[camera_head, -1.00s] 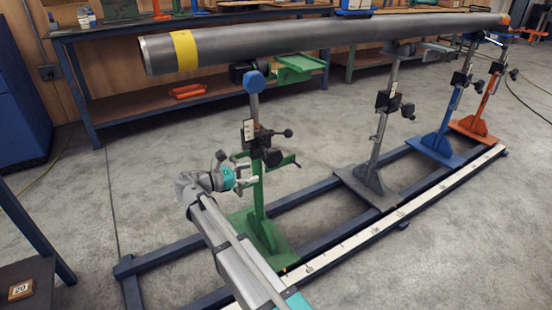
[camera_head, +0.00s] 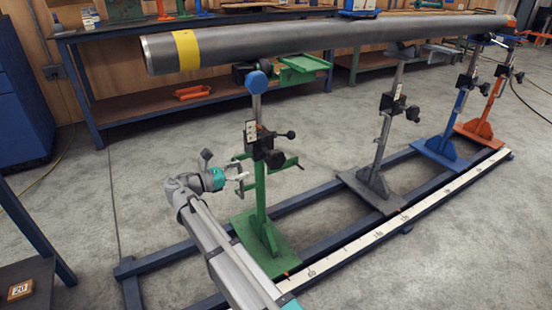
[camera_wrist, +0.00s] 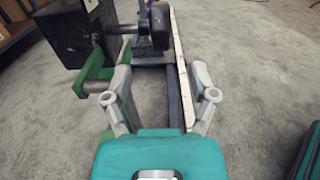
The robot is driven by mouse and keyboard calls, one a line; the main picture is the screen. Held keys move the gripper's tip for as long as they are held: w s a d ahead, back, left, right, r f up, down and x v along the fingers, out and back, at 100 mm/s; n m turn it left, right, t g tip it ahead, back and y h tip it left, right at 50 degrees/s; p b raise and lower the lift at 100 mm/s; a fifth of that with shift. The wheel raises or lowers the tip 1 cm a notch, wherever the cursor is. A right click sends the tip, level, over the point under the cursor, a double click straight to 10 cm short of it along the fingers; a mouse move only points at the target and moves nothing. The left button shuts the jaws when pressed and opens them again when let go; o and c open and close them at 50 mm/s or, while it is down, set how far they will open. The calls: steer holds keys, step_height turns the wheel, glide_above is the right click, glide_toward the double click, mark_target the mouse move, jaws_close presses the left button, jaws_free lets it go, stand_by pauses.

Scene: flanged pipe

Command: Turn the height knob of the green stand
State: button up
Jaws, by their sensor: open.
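The green stand (camera_head: 261,198) stands upright under the near end of the pipe (camera_head: 300,40). A black clamp block with a dark knob (camera_head: 274,158) and a ball-ended lever (camera_head: 291,134) sits midway up its post. In the wrist view, a dark knob (camera_wrist: 161,24) shows at the top centre, beyond the fingertips. My gripper (camera_head: 243,178) is open and empty, just left of the green post and a little below the knob. In the wrist view, my gripper's fingertips (camera_wrist: 160,96) are spread wide with only floor and rail between them. It appears to touch nothing.
Green side arms (camera_wrist: 97,80) of the stand lie close to the left finger in the wrist view. Blue floor rails (camera_head: 310,189) and a white scale strip (camera_head: 360,238) run beneath. Grey (camera_head: 375,150), blue (camera_head: 447,125) and orange (camera_head: 487,105) stands are farther right.

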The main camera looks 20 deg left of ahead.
mark_target(275, 158)
steer(key=x, duration=1.2)
steer(key=shift+w+d, duration=0.1)
jaws_close()
